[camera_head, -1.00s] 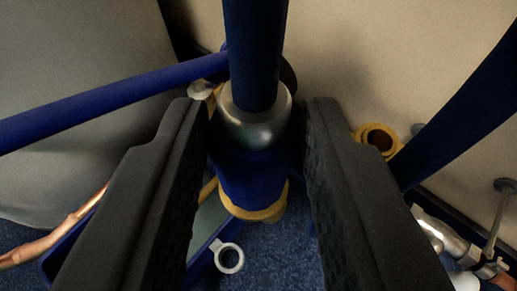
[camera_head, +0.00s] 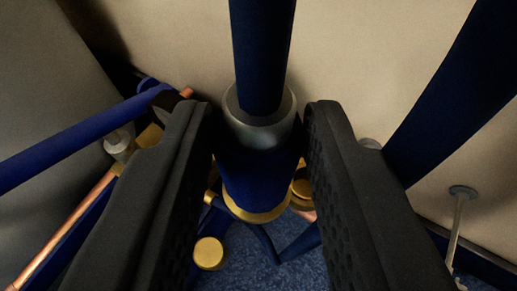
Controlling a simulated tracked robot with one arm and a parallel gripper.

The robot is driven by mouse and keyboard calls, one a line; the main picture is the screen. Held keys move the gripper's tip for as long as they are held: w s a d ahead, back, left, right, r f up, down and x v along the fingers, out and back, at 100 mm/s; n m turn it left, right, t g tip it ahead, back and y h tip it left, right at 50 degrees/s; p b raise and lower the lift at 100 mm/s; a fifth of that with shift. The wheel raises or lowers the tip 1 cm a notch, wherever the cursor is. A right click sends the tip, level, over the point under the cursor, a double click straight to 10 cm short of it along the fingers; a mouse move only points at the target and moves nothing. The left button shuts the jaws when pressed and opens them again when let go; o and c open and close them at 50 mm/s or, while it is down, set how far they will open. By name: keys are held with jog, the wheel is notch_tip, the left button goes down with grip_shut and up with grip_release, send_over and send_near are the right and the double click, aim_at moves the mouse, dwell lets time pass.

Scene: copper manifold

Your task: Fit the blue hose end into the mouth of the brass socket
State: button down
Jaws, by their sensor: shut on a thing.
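My gripper (camera_head: 257,135) has its two black fingers on either side of the blue hose end (camera_head: 256,178) and is shut on it. The hose end hangs below a silver collar (camera_head: 260,122) and has a brass rim at its lower end. The dark blue hose rises from the collar to the top of the picture. Brass parts (camera_head: 302,188) show just right of the hose end, partly behind it. I cannot tell whether one of them is the brass socket; no open mouth is visible.
A round brass cap (camera_head: 208,253) lies below left of the hose end. A blue tube (camera_head: 90,140) and a copper pipe (camera_head: 66,232) run on the left. A dark blue hose (camera_head: 440,100) slants on the right, near a grey rod (camera_head: 456,225). Blue carpet and a beige wall surround these.

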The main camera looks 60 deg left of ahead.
jog(key=w+a+f+m+t, duration=0.1)
jog(key=w+f, duration=0.3)
jog(key=w, duration=0.1)
jog(key=shift+w+a+h+p, duration=0.25)
jog(key=shift+w+h+p, duration=0.05)
jog(key=shift+h+p, duration=0.1)
dwell(0.5)
jog(key=shift+f, duration=0.2)
dwell(0.4)
jog(key=shift+s+d+f, duration=0.1)
jog(key=shift+d+f, duration=0.05)
jog(key=shift+f, duration=0.75)
jog(key=shift+f, duration=0.75)
dwell(0.8)
jog(key=c, duration=1)
grip_release()
jog(key=shift+c, duration=0.2)
